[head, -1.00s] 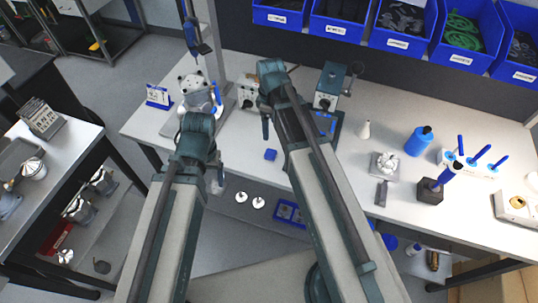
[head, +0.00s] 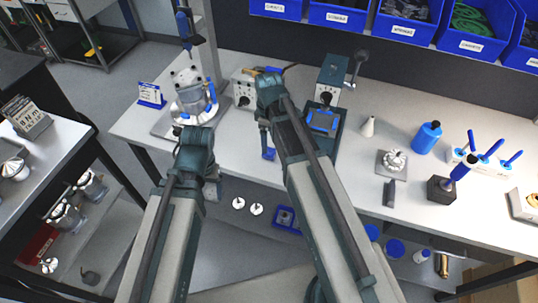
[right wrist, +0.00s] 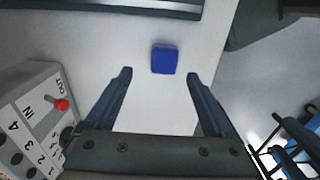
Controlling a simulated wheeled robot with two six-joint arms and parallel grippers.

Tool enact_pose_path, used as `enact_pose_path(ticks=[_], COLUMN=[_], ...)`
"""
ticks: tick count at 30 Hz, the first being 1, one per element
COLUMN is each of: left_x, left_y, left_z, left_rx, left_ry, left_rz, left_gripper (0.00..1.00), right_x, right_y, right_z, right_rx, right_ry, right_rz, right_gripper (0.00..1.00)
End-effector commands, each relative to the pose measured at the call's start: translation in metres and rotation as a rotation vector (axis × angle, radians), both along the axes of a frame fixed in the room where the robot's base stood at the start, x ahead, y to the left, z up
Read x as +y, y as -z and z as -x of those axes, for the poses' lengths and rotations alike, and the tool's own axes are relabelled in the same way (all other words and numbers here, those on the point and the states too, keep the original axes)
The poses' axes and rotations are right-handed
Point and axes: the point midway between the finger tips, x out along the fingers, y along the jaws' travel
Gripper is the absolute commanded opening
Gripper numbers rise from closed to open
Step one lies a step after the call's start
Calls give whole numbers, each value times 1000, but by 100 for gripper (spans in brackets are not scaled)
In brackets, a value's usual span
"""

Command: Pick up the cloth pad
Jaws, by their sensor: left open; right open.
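The cloth pad is a small blue square (head: 268,154) lying on the white bench near its front edge. In the right wrist view the pad (right wrist: 165,58) lies flat, just beyond the gap between my fingertips. My right gripper (right wrist: 159,76) is open and empty, pointing down at the bench. In the head view my right gripper (head: 264,138) is right beside and above the pad, partly hidden by its own arm. My left gripper (head: 212,188) is low at the bench's front edge, well left of the pad, its fingers mostly hidden by the wrist.
A control box (right wrist: 38,115) with a red-knobbed lever stands left of my right gripper. A machined housing (head: 190,95) stands in a fixture at the back left. A vise (head: 324,118) stands right of the pad. Bench around the pad is bare.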

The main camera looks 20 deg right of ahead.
Motion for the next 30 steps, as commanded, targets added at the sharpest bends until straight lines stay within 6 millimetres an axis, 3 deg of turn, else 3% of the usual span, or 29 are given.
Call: enact_pose_path(ticks=[12,21,30], left_x=[0,0,0], left_y=[49,48,48], left_z=[0,0,0], left_rx=[0,0,0], left_ry=[0,0,0], left_rz=[0,0,0], left_gripper=[81,81,81], right_x=[1,1,1], right_y=[49,48,48], right_z=[8,7,7], right_rx=[0,0,0], right_ry=[0,0,0], right_rz=[0,0,0], right_gripper=[88,88,34])
